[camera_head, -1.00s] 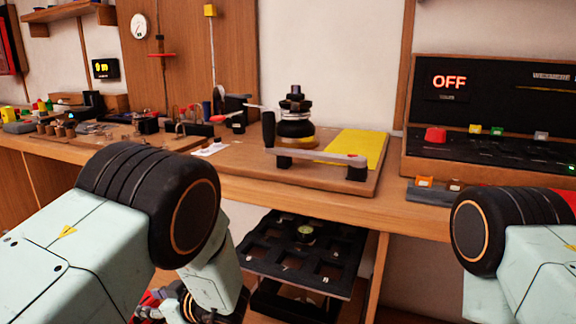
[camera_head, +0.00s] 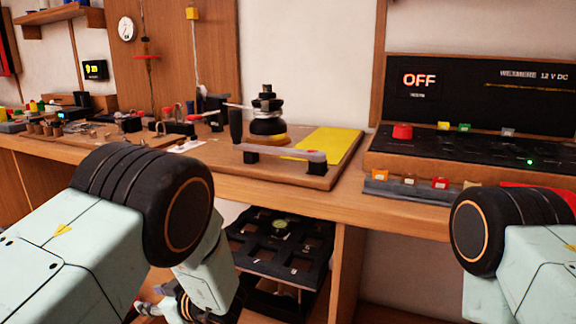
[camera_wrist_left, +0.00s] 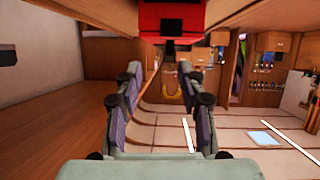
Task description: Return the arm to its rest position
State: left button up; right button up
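My left arm comes in from the left, bent at its thick black joint. Its gripper (camera_head: 165,304) hangs low at the bottom edge, mostly hidden behind my arm. In the left wrist view the two fingers (camera_wrist_left: 165,100) stand well apart with nothing between them. My right arm shows only at the right edge, and its gripper is out of view.
The wooden bench (camera_head: 400,210) runs across in front of my arms. It bears a board with a black winch-like device (camera_head: 267,118) and a yellow plate (camera_head: 330,144). A control panel (camera_head: 470,95) reading OFF stands right. A black compartment tray (camera_head: 280,247) sits below the bench.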

pick_arm(q)
jog(key=s+d+f+m+h+p, duration=0.2)
jog(key=s+f+m+h+p, duration=0.2)
jog(key=s+f+m+h, duration=0.75)
jog(key=s+d+r+g+p, duration=0.2)
jog(key=s+g, duration=0.1)
jog(key=s, duration=1)
jog(key=s+d+r+m+g+p, duration=0.1)
jog(key=s+d+r+g+p, duration=0.1)
jog(key=s, duration=1.2)
jog(key=shift+r+g+p, duration=0.25)
jog(key=shift+g+p, duration=0.15)
jog(key=shift+p, duration=0.2)
